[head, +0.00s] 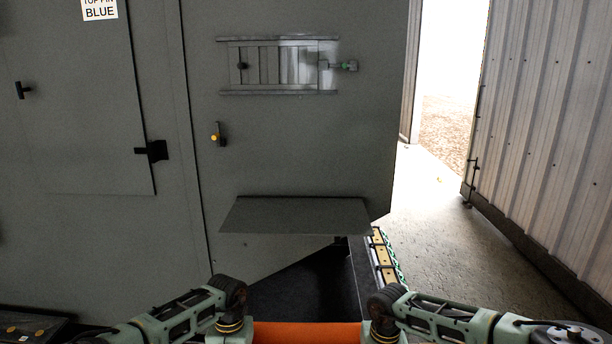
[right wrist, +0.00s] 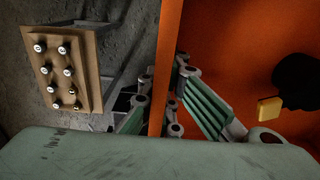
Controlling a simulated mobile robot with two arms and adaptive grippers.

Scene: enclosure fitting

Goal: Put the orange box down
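The orange box (head: 305,333) shows only as a strip at the bottom of the head view, between my two wrists. In the right wrist view an upright orange wall (right wrist: 168,60) of the box runs down the middle, with its orange inner surface (right wrist: 225,60) to the right. My right gripper (right wrist: 164,70) has one finger on each side of this wall and appears closed on it. My left wrist reaches down at the box's left end, but its fingers are below the head view. What the box rests on, if anything, is hidden.
A grey enclosure stands ahead, with a small shelf (head: 297,214), a latch panel (head: 285,65) and a yellow-tipped handle (head: 217,134). A strip of yellow blocks (head: 382,255) lies right of a dark surface. A tan knobbed board (right wrist: 62,70) lies left of the box. Floor (head: 440,220) is open at right.

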